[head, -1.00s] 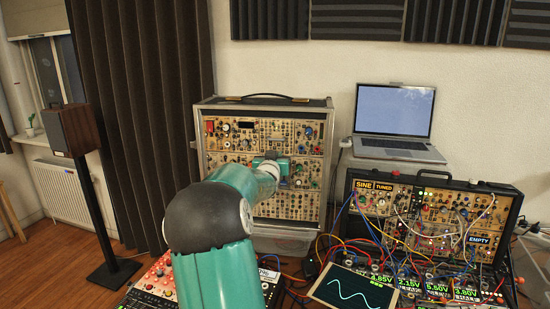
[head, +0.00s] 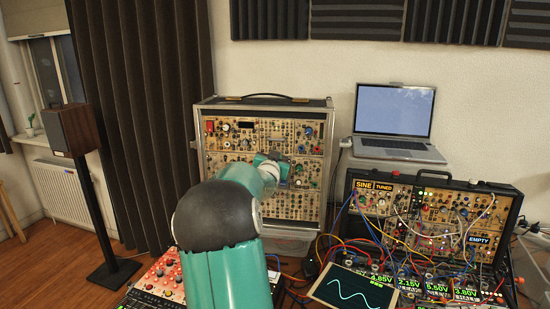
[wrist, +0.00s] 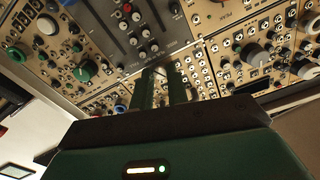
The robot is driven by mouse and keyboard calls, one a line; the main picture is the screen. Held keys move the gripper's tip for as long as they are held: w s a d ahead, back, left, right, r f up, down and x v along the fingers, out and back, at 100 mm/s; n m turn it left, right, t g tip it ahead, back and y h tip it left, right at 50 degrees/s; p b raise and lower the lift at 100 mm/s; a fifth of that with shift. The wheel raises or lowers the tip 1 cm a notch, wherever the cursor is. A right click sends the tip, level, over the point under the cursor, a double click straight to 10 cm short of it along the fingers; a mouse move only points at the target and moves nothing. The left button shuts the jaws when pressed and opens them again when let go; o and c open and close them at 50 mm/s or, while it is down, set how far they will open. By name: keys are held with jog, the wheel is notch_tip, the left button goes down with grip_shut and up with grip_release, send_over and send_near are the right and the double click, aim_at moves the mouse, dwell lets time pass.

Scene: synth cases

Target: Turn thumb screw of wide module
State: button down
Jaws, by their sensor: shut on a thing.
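My gripper (wrist: 163,72) reaches the tan synth panels of the tall case (head: 328,150). In the wrist view its two dark green fingers point at the seam between panel rows, just below a dark grey module (wrist: 140,28). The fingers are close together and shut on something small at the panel. The thumb screw itself is hidden between the fingertips, so I cannot see its angle. In the head view my gripper (head: 275,163) is at the middle row of the case, partly covered by my own arm.
A laptop (head: 392,112) stands right of the tall case. A lower synth case (head: 518,205) with many patch cables is at the right, with a small screen (head: 352,292) in front. A speaker (head: 72,130) on a stand is at the left, before dark curtains.

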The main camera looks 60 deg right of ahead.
jog(key=c, duration=1.3)
grip_release()
jog(key=shift+c, duration=0.2)
jog(key=shift+a, duration=0.1)
jog(key=v, duration=1.3)
jog(key=shift+a, duration=0.3)
